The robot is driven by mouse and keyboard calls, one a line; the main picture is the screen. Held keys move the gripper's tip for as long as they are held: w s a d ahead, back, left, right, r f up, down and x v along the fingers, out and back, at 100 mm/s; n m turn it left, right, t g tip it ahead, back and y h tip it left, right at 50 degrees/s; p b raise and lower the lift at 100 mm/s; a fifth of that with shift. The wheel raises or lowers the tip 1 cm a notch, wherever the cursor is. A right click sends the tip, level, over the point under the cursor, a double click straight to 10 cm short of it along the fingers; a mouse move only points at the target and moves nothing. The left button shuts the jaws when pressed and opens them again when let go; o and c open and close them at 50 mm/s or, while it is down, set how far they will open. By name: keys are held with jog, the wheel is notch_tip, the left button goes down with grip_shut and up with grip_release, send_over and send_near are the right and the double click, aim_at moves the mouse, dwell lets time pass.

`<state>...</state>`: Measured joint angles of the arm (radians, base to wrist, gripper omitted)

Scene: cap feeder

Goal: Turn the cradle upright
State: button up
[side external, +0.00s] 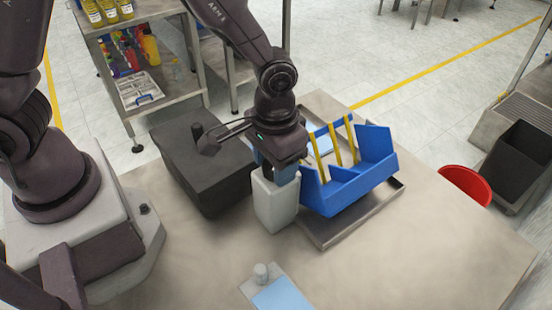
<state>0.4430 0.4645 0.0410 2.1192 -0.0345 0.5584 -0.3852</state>
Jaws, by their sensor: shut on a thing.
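The blue cradle (352,186) with yellow bars shows right of centre, over a shallow metal tray (322,238). It looks tilted, with its long blue side facing the front. I cannot tell whether its underside touches the tray. My gripper (284,172) points down at the cradle's left end and is shut on it. The fingertips and the exact grip are largely hidden by the gripper body and the pale block in front.
A pale upright block (274,204) stands close below my gripper. A dark grey box (205,180) is to the left. A small unit with a light-blue panel (284,295) lies at the front. The table's right front is clear. A red round object (467,184) is beyond the table's right edge.

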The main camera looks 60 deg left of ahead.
jog(key=n, duration=0.5)
jog(key=o, duration=0.8)
jog(key=m, duration=0.2)
jog(key=shift+m, duration=0.3)
jog(key=m, duration=0.4)
jog(key=shift+m, duration=0.3)
